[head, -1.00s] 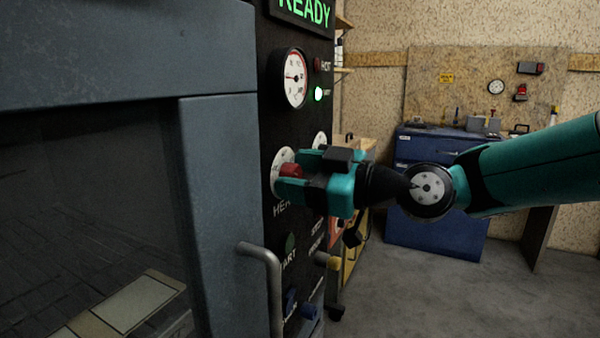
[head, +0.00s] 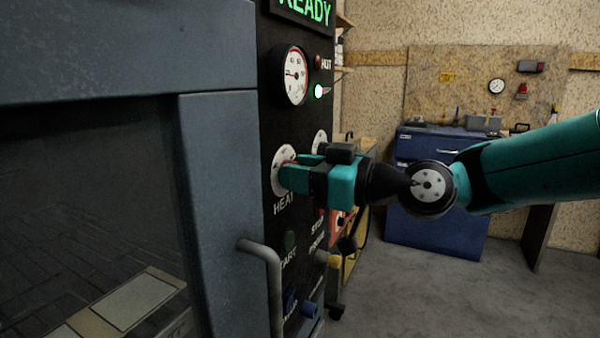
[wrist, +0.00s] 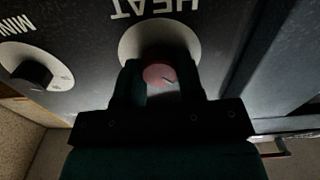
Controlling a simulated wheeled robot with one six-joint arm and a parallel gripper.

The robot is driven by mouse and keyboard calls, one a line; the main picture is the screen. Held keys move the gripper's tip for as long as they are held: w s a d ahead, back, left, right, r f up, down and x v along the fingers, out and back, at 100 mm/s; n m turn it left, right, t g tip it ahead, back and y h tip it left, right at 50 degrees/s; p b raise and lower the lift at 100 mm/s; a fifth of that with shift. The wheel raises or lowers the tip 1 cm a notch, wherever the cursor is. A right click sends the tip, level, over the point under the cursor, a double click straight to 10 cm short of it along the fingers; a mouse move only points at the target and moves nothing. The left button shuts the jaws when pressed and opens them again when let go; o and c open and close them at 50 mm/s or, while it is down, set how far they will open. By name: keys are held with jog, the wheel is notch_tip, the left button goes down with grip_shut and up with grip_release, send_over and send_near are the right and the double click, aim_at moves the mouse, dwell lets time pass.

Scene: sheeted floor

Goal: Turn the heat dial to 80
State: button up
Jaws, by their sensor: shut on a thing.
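The heat dial is a red knob (wrist: 159,75) on a white round scale plate (head: 279,166), above the word HEAT on the dark control panel. My gripper (head: 290,176) reaches the panel from the right and is shut on the red knob. In the wrist view, one of its fingers (wrist: 132,85) stands on each side of the knob. A small mark shows on the knob's face. The scale numbers are too small or covered to read, so I cannot tell the dial's setting.
A second dial with a black knob (wrist: 32,74), lettered MIN, sits beside the heat dial. A round gauge (head: 293,75) and a lit READY display (head: 303,11) are above. Below are buttons and a grey door handle (head: 266,270). A blue cabinet (head: 430,215) stands behind.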

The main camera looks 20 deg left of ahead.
jog(key=shift+w+f+m+p, duration=0.1)
jog(key=shift+m+p, duration=2.8)
jog(key=shift+m, duration=2.25)
jog(key=shift+w+m+p, duration=0.1)
jog(key=shift+m+p, duration=2.75)
jog(key=shift+m, duration=2.3)
jog(key=o, duration=0.9)
jog(key=shift+d, duration=0.1)
jog(key=shift+s+d+b, duration=0.25)
jog(key=shift+d+b, duration=1.05)
jog(key=shift+d, duration=1.6)
jog(key=shift+s+d+b, duration=0.25)
jog(key=shift+d+b, duration=1.1)
jog(key=shift+d, duration=1.5)
jog(key=shift+s+d+b, duration=0.25)
jog(key=shift+d+b, duration=1.05)
jog(key=shift+d, duration=1.6)
